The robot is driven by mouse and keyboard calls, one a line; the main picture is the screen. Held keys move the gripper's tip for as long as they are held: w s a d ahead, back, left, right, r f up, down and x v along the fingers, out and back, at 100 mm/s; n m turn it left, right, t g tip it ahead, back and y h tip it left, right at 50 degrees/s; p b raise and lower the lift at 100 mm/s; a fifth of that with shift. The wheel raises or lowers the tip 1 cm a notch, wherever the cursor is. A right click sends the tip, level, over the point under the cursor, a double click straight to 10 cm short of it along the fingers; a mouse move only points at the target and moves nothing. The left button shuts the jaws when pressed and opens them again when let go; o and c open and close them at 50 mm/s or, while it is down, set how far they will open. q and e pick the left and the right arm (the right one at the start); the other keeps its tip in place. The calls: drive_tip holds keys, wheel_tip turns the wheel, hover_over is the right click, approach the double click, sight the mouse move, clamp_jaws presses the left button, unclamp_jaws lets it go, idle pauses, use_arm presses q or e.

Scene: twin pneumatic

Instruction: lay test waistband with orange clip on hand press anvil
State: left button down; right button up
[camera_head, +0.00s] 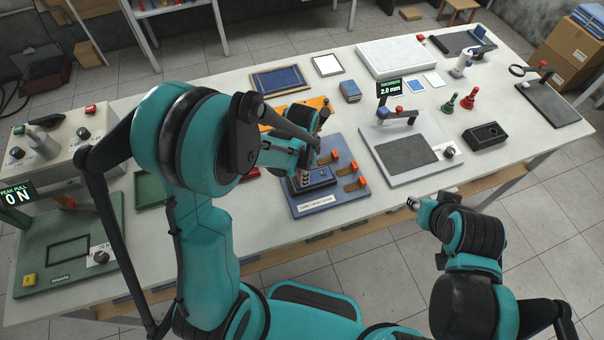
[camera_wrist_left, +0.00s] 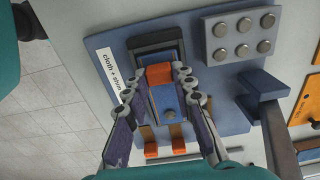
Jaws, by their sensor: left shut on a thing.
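My left gripper (camera_head: 306,172) is over the blue board (camera_head: 330,198), its fingers partly hidden by my arm. In the left wrist view the fingers (camera_wrist_left: 163,78) are shut on the test waistband, a blue strip (camera_wrist_left: 160,98) with a round metal stud and an orange clip (camera_wrist_left: 159,72) at its end. Whether it is clear of the board cannot be told. Two other orange clips (camera_wrist_left: 150,149) are farther down in that view. My right gripper (camera_head: 412,203) is near the table's front edge; its finger opening is too small to judge. The hand press anvil cannot be made out for certain.
The blue board carries a dark tray with blue cloth (camera_wrist_left: 154,46), a grey studded block (camera_wrist_left: 240,34) and a "cloth + shim" label (camera_wrist_left: 109,70). An orange plate (camera_head: 318,103) lies behind the board. A thickness gauge (camera_head: 405,150) stands to the right. A green tray (camera_head: 150,190) lies left.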

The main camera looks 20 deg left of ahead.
use_arm(q)
drive_tip(key=shift+f, duration=0.2)
drive_tip(key=c, duration=1.3)
unclamp_jaws()
drive_tip(key=shift+o, duration=0.2)
drive_tip(key=shift+r, duration=0.1)
drive_tip(key=shift+r, duration=0.2)
wheel_tip(320, 180, up, 11)
drive_tip(key=p, duration=0.3)
drive_tip(key=s+a+r+n+t, duration=0.4)
drive_tip(key=s+r+n+t, duration=0.3)
drive_tip(key=s+n, duration=0.3)
drive_tip(key=shift+a+r+n, duration=0.35)
drive_tip(key=shift+r+n, duration=0.25)
drive_tip(key=shift+r, duration=0.2)
